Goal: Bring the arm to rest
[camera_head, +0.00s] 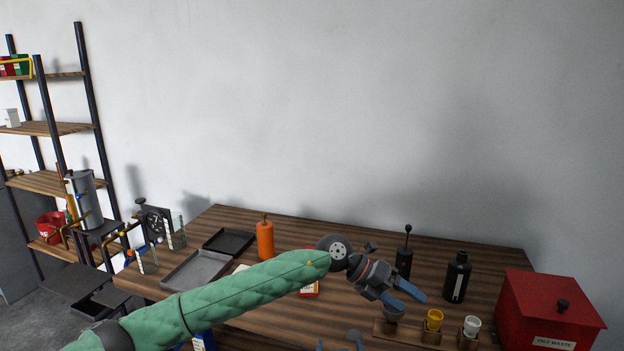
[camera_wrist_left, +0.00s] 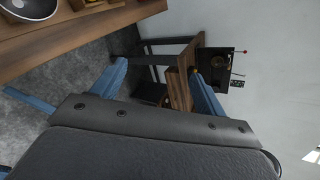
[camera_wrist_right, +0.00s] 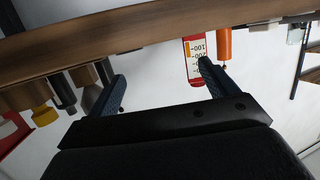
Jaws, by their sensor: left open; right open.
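My left arm in its green sleeve reaches across the head view from the lower left. My right gripper (camera_head: 338,342) shows only as fingertips at the bottom edge of the head view. In the right wrist view its fingers (camera_wrist_right: 162,74) are apart and empty. The rest of my right arm is out of view.
On the bench stand an orange bottle (camera_head: 265,240), black bottle (camera_head: 457,279), red waste box (camera_head: 545,310), yellow cup (camera_head: 434,321), white cup (camera_head: 471,327), grey tray (camera_head: 196,270) and black tray (camera_head: 229,241). A shelf rack (camera_head: 52,130) stands left.

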